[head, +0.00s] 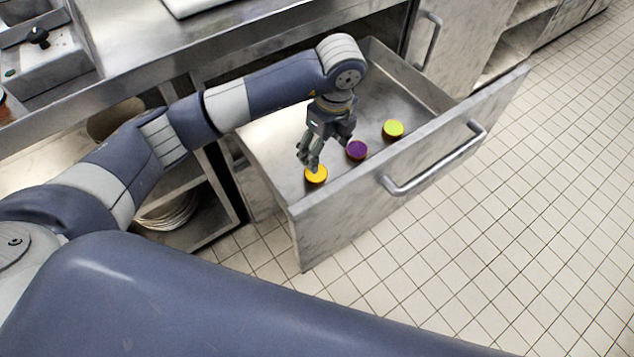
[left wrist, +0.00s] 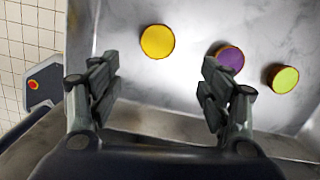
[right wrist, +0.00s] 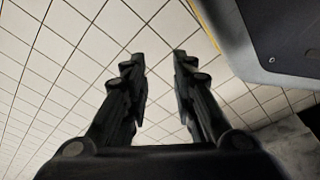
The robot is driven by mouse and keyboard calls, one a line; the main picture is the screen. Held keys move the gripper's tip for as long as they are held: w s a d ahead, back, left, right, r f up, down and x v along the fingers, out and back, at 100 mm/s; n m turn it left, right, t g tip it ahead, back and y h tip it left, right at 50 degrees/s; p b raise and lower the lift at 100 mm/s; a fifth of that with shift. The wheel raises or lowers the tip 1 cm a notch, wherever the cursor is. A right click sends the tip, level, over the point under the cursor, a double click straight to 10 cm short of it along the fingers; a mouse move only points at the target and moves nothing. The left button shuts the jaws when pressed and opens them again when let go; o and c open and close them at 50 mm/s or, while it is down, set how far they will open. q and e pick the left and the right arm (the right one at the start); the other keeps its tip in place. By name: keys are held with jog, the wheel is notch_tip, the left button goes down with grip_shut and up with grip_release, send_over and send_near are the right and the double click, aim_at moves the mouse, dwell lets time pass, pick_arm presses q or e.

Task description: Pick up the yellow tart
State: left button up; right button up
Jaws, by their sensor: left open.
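The yellow tart (head: 316,176) lies in the open metal drawer, at its near left part. It also shows in the left wrist view (left wrist: 157,41), beyond and between the fingertips. My left gripper (head: 309,160) points down into the drawer, just above the yellow tart in the head view. In the left wrist view the left gripper (left wrist: 158,82) has its fingers spread with nothing between them, apart from the tart. My right gripper (right wrist: 159,62) shows only in its wrist view, open and empty over the tiled floor.
A purple tart (head: 357,150) and a green tart (head: 393,128) lie farther right in the same drawer (head: 278,145). The drawer's front wall with its handle (head: 437,163) stands close to the tarts. Plates (head: 168,212) sit on a shelf below the counter.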

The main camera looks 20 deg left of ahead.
pick_arm(q)
jog(key=f, duration=0.1)
send_over(321, 175)
notch_tip(321, 175, down, 5)
jog(key=shift+r+b, duration=0.1)
jog(key=shift+b, duration=0.2)
jog(key=f, duration=0.2)
jog(key=a+f, duration=0.1)
jog(key=f, duration=0.1)
jog(key=shift+w+a+f+b, duration=0.15)
jog(key=shift+f+b, duration=0.15)
jog(key=shift+f, duration=0.3)
jog(key=c, duration=0.8)
pick_arm(e)
jog(key=shift+w+a+r, duration=0.2)
jog(key=shift+w+r, duration=1.3)
jog(key=shift+r, duration=0.2)
